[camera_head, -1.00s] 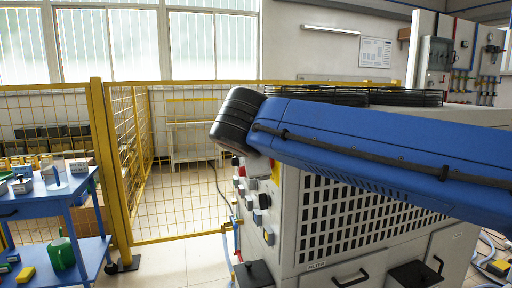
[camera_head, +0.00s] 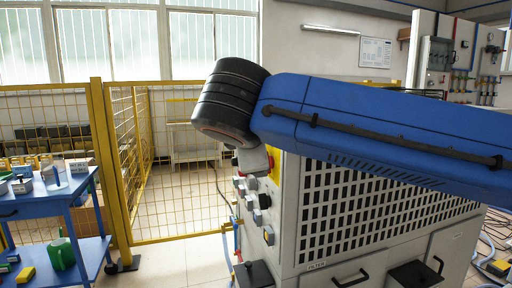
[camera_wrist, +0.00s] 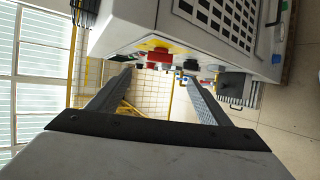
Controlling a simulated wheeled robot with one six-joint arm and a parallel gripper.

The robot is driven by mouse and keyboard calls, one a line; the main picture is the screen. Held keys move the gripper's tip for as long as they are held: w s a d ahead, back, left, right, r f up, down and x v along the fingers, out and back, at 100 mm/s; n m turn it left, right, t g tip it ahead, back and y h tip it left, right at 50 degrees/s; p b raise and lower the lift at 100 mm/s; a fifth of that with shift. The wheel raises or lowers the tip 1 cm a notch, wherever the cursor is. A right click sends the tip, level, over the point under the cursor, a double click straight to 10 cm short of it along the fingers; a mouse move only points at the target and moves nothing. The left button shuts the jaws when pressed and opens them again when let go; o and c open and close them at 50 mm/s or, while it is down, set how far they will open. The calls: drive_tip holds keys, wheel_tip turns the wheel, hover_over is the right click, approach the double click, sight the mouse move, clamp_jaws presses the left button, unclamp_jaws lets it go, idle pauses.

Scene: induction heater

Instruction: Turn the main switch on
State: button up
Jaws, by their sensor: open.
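The main switch, a red handle on a yellow plate, shows in the wrist view (camera_wrist: 157,53) on the side panel of the grey cabinet (camera_wrist: 140,20). In the head view, a yellow plate (camera_head: 276,167) with some red shows just beside my wrist, partly covered. My gripper (camera_wrist: 158,78) is open, its two dark fingers pointing toward the panel edge. The red handle appears between the fingertips, slightly beyond them; contact cannot be judged. In the head view the fingers are hidden behind my wrist and arm.
Several other knobs and buttons (camera_head: 262,201) line the panel below the switch. A yellow mesh fence (camera_head: 180,170) stands behind at left. A blue table (camera_head: 40,205) with small items is at far left. Open floor (camera_head: 185,262) lies between.

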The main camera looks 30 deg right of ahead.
drive_tip(key=shift+v, duration=1.55)
drive_tip(key=shift+s, duration=0.1)
